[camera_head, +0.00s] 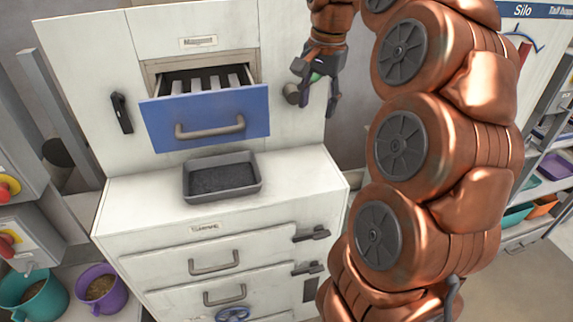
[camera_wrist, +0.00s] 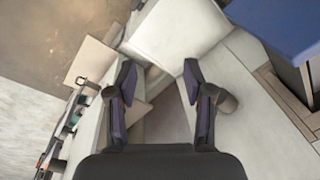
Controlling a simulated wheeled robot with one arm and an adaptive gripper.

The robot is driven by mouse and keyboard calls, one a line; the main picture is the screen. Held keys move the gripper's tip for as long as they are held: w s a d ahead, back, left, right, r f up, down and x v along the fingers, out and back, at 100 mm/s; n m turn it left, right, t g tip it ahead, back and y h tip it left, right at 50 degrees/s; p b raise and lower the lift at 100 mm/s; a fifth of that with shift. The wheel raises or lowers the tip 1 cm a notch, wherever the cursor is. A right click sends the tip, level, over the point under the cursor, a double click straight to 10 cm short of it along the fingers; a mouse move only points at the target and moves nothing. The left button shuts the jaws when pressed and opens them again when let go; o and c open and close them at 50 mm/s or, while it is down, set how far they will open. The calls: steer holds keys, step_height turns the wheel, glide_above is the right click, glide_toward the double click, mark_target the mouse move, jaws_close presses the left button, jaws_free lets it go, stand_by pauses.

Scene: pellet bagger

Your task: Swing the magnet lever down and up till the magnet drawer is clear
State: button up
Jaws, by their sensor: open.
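The magnet drawer (camera_head: 205,118) stands pulled out of the white machine, with a blue front and grey handle. Several pale bars (camera_head: 203,81) lie across its dark inside; whether anything clings to them is too small to tell. Its blue side also shows at the top right of the wrist view (camera_wrist: 283,22). A short grey cylindrical knob (camera_head: 291,94) sticks out of the panel right of the drawer. My gripper (camera_head: 316,90) is open and empty beside that knob. I cannot tell whether this knob belongs to the magnet lever.
A black handle (camera_head: 121,112) sits on the panel left of the drawer. A grey tray (camera_head: 222,188) with dark grains stands on the ledge below. Drawers with dark latches (camera_head: 311,233) lie lower. Teal (camera_head: 35,298) and purple (camera_head: 99,291) buckets stand at lower left.

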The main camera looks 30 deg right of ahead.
steer(key=s+a+f+n, duration=0.2)
steer(key=a+f+n, duration=0.1)
steer(key=a+f, duration=0.1)
steer(key=s+a+f+n+b, duration=0.1)
steer(key=s+a+f+n, duration=0.1)
steer(key=a, duration=0.5)
steer(key=shift+s+a+f+n+g+b, duration=0.3)
steer(key=shift+s+f+n+g, duration=0.1)
steer(key=shift+s+f, duration=0.45)
